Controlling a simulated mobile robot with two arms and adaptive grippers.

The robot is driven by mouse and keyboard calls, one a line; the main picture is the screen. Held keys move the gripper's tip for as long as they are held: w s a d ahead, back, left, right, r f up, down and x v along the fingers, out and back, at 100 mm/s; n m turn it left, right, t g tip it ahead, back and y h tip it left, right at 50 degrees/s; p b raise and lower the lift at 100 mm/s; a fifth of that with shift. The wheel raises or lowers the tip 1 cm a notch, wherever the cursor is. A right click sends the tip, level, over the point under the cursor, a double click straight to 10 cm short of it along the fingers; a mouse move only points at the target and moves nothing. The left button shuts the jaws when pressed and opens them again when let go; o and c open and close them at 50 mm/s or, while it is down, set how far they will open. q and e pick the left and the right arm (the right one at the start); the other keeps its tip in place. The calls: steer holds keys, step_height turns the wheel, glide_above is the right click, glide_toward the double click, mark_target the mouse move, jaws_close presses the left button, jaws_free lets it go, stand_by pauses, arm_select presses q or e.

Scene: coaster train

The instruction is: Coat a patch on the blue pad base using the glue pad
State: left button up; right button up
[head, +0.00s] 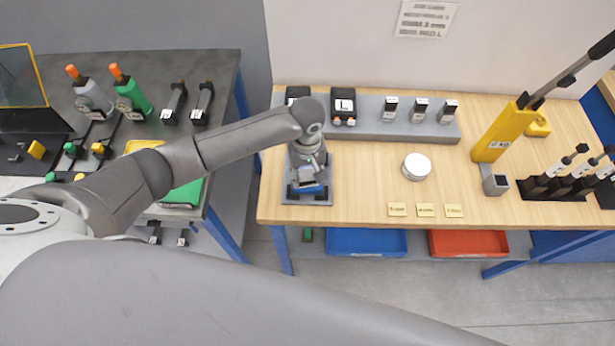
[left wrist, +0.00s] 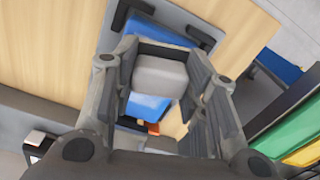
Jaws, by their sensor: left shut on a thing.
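My left gripper (head: 308,180) is at the front left corner of the wooden table, pointing down over a blue pad base (head: 312,190). In the left wrist view, its two fingers (left wrist: 165,80) are shut on a pale grey block (left wrist: 160,74), which looks like the glue pad. The blue base (left wrist: 148,107) shows beneath and beside the block. I cannot tell whether the block touches the blue surface. The gripper hides most of the base in the head view, and no coated patch can be made out. My right gripper is not in view.
A grey rack (head: 375,131) with black-and-white items runs along the back of the wooden table. A round white-topped tin (head: 417,166) stands mid-table. A yellow lever press (head: 497,133) is at right. Small yellow tags (head: 426,210) lie near the front edge.

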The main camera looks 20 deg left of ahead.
arm_select(q)
steer(key=shift+w+a, duration=0.25)
steer(key=shift+w, duration=0.85)
steer(key=shift+w+a, duration=0.1)
steer(key=shift+w, duration=0.4)
steer(key=shift+w+a+b, duration=0.2)
steer(key=shift+w+b, duration=0.05)
steer(key=shift+w, duration=0.45)
steer(key=shift+w+a+b, duration=0.2)
steer(key=shift+w+b, duration=0.05)
steer(key=shift+w, duration=0.4)
steer(key=shift+r, duration=0.15)
steer(key=shift+r+p, duration=0.1)
steer(key=shift+p, duration=0.5)
steer(key=shift+s+d+f, duration=0.1)
steer(key=shift+s+d, duration=0.05)
steer(key=shift+s, duration=0.35)
steer(key=shift+s+d+f, duration=0.1)
steer(key=shift+s, duration=0.4)
steer(key=shift+s+d, duration=0.3)
steer(key=shift+s, duration=0.65)
steer(key=shift+s+d, duration=0.25)
steer(key=shift+s, duration=0.7)
steer(key=shift+s+d, duration=0.3)
steer(key=shift+s, duration=0.65)
